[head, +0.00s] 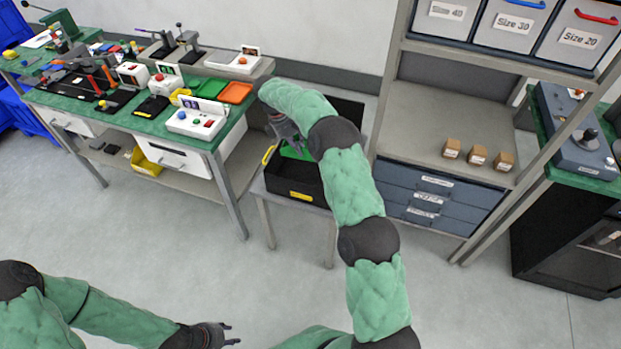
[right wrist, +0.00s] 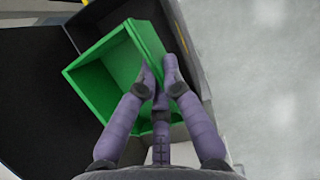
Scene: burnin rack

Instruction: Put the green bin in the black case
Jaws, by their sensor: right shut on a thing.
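The green bin (right wrist: 105,75) is in my right gripper (right wrist: 158,75), whose fingers are shut on one of its walls in the right wrist view. The bin is tilted and sits over or inside the black case (right wrist: 35,115); I cannot tell whether it touches the bottom. In the head view the black case (head: 292,182) stands open on a small table, and a part of the green bin (head: 294,151) shows at its back beside my right gripper (head: 296,140). My left gripper (head: 226,336) is low at the bottom of the head view, empty, with its fingers apart.
A workbench (head: 150,122) with devices, an orange tray (head: 235,93) and a green tray (head: 208,87) stands left of the case. A shelf rack (head: 400,120) with drawers and small brown boxes (head: 477,155) stands to the right. The floor in front is clear.

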